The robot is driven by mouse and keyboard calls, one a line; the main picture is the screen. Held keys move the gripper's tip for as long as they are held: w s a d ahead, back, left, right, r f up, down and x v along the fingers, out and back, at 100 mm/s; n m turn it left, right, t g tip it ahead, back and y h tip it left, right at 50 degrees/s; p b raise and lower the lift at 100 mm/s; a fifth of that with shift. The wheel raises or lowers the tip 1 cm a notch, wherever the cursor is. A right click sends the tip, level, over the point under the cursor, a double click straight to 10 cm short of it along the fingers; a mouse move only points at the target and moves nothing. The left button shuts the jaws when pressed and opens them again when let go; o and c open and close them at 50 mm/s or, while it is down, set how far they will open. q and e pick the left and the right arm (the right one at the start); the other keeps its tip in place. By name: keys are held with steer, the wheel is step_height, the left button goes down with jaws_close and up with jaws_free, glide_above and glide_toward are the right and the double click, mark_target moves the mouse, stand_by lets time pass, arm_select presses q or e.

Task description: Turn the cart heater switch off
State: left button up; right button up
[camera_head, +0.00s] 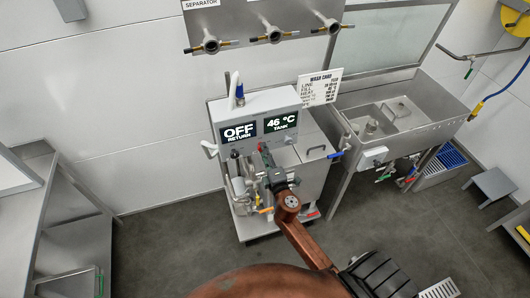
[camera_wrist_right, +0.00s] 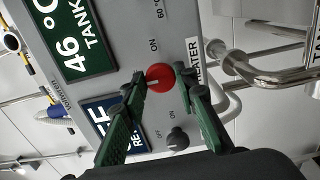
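The cart (camera_head: 300,190) stands against the wall with a grey control box carrying an "OFF RETURN" display (camera_head: 238,132) and a "46 °C TANK" display (camera_head: 282,122). In the right wrist view, turned sideways, the red round knob (camera_wrist_right: 160,77) sits beside the "HEATER" label (camera_wrist_right: 195,65), with "ON" printed near it. I cannot tell its pointer setting. My left gripper is out of view.
A black knob (camera_wrist_right: 177,138) with OFF and ON marks lies close to the red one. A bent steel pipe (camera_wrist_right: 265,72) runs beside the box. A steel sink (camera_head: 400,118) stands to the right, a metal table (camera_head: 45,220) to the left. Open floor lies between.

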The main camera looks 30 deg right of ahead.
steer(key=o, duration=0.4)
steer(key=shift+o, duration=0.2)
steer(key=v, duration=1.2)
steer(key=shift+f, duration=0.1)
step_height(320, 180, down, 21)
steer(key=s+m+g+y, duration=0.1)
steer(key=m+g+y, duration=0.1)
steer(key=m+g, duration=0.15)
steer(key=s+a+f+m+g, duration=0.1)
steer(key=s+f+g, duration=0.15)
steer(key=f, duration=0.45)
steer(key=s+f+m+g+y, duration=0.1)
steer(key=s+f, duration=0.3)
steer(key=f, duration=0.3)
steer(key=s+a+f+m+g, duration=0.1)
steer(key=s+f+m, duration=0.15)
steer(key=f, duration=0.45)
steer(key=s+f+m+g, duration=0.2)
steer(key=s+f, duration=0.5)
steer(key=s, duration=0.5)
steer(key=s+f+m+g, duration=0.2)
steer(key=s+f, duration=0.5)
steer(key=s, duration=0.4)
steer(key=s+d+f+m+g+y, duration=0.1)
steer(key=s+f+g, duration=0.3)
steer(key=s+f, duration=0.4)
steer(key=s+m, duration=0.1)
steer(key=s, duration=0.3)
steer(key=shift+s, duration=0.3)
